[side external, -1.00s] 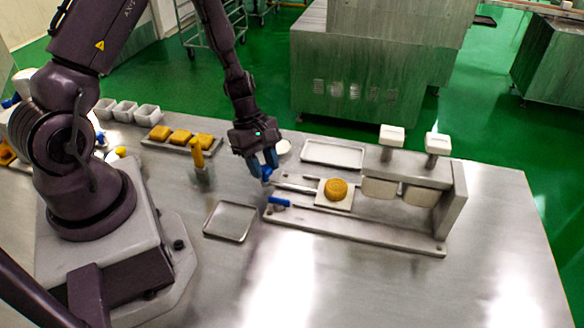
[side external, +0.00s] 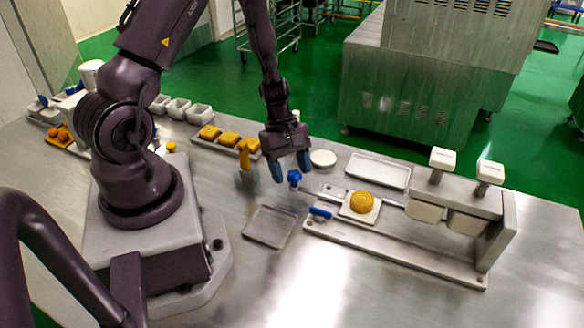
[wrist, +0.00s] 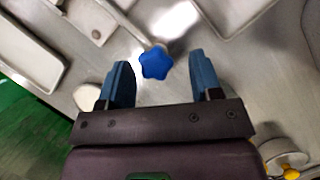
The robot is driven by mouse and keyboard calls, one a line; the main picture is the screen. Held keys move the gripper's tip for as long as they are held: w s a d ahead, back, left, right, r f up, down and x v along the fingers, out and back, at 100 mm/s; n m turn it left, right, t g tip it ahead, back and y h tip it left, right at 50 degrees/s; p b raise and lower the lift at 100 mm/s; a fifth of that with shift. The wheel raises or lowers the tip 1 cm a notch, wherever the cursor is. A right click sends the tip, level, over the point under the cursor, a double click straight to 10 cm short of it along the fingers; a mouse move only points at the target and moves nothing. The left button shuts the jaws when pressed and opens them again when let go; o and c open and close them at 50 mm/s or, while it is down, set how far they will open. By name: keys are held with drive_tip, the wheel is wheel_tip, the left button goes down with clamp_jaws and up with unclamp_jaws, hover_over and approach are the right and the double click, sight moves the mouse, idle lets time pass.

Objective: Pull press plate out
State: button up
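The press plate (side external: 347,218) is a white square with a round golden cake (side external: 362,202) on it, in front of the two press heads. A metal rod runs left from it to a blue star-shaped knob (side external: 294,177). In the wrist view the knob (wrist: 155,62) sits between the fingertip lines, with a gap on both sides. My gripper (side external: 290,173) is open, its blue fingers pointing down around the knob. In the wrist view my gripper (wrist: 160,60) holds nothing.
The press frame (side external: 494,235) stands right on its long base, with a blue handle (side external: 320,212) at the base's left end. An empty tray (side external: 270,227) lies in front, a white tray (side external: 379,171) behind. A tool in a holder (side external: 244,155) stands left of my gripper.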

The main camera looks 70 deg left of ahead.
drive_tip(key=v, duration=1.3)
drive_tip(key=s+d+r+m+t+y, duration=0.2)
drive_tip(key=s+d+r+m, duration=0.2)
drive_tip(key=d+r+m, duration=0.3)
drive_tip(key=s+d+r+m+t+y, duration=0.2)
drive_tip(key=d+r+m, duration=0.5)
drive_tip(key=r+m, duration=0.4)
drive_tip(key=shift+s+d+m+t, duration=0.35)
drive_tip(key=shift+s+m+t, duration=0.15)
drive_tip(key=shift+s+m, duration=0.4)
drive_tip(key=shift+r, duration=0.1)
